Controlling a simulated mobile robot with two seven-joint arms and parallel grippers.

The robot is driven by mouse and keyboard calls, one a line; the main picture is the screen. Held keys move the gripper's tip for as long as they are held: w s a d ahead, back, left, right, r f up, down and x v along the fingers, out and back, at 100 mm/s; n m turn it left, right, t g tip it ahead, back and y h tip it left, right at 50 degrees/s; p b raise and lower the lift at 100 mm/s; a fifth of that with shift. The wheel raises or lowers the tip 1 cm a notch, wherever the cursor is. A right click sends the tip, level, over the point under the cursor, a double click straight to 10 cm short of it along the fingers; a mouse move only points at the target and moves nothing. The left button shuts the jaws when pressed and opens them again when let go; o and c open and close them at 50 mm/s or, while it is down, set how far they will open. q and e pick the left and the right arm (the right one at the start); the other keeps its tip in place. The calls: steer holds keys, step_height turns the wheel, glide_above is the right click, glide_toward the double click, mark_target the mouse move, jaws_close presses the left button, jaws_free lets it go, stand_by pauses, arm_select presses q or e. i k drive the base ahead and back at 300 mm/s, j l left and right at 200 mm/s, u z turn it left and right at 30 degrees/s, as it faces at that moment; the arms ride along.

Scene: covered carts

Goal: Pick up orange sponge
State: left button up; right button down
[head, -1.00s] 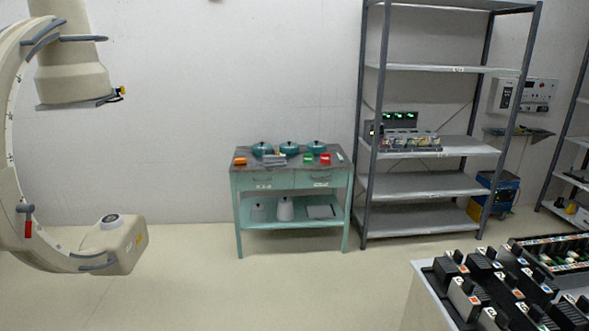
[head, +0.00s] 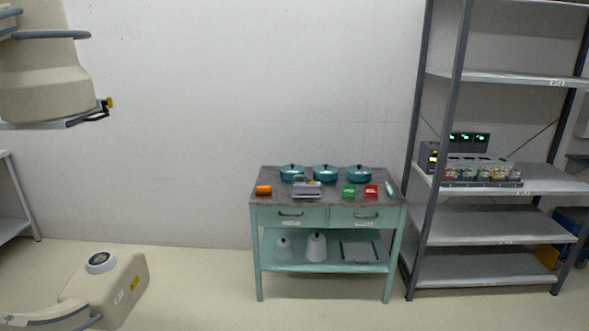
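A small orange block that looks like the orange sponge (head: 264,190) lies at the left end of the top of a green cart (head: 292,236) in the head view. It is small in the picture, and its texture cannot be made out. Neither of my grippers is in view.
Teal pots (head: 325,172), a grey metal item (head: 307,190), a green item (head: 349,190) and a red item (head: 371,191) share the cart top. A metal shelf (head: 492,240) stands right of the cart. A beige C-shaped machine (head: 105,290) stands at left. Floor before the cart is clear.

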mark_target(263, 190)
steer(key=i, duration=1.65)
